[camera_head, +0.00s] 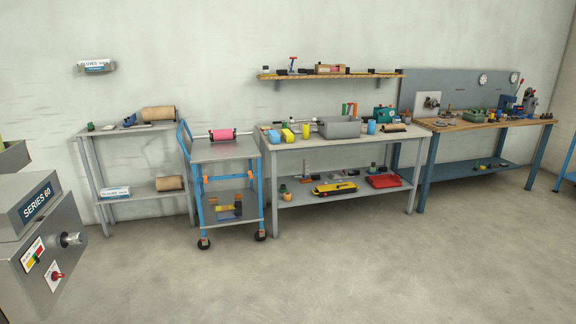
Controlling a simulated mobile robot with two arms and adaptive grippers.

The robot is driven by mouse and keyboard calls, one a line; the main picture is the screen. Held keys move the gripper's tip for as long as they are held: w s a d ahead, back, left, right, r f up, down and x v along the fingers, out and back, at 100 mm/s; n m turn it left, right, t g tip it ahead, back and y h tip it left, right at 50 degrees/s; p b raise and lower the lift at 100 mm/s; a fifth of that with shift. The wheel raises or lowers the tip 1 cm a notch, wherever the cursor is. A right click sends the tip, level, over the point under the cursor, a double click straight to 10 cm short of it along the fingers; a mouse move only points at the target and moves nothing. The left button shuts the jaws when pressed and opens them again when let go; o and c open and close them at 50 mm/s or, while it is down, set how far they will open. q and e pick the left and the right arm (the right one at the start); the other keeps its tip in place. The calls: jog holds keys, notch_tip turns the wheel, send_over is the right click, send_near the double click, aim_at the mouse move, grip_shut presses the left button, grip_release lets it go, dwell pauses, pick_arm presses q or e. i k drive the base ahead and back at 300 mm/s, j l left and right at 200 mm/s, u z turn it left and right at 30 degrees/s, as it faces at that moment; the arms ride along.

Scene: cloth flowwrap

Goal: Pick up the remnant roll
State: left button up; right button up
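None of the rolls in view is labelled, so I cannot tell which one is the remnant roll. A pink roll (222,134) lies on a pale rod on top of the blue-framed cart (228,152). A brown roll (158,114) lies at the right end of the top of the grey side table (130,131). Another brown roll (169,183) lies on that table's lower shelf. Neither of my grippers shows in this view, and all the rolls are several steps away across the floor.
A grey machine marked SERIES 60 (40,235) stands at the near left. A cluttered grey workbench (290,140) stands right of the cart, then a wood-topped bench (450,126). A wall shelf (330,75) hangs above. The concrete floor (330,270) in front is clear.

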aim_at(305, 127)
jog(key=i+z, duration=0.25)
jog(key=i, duration=2.05)
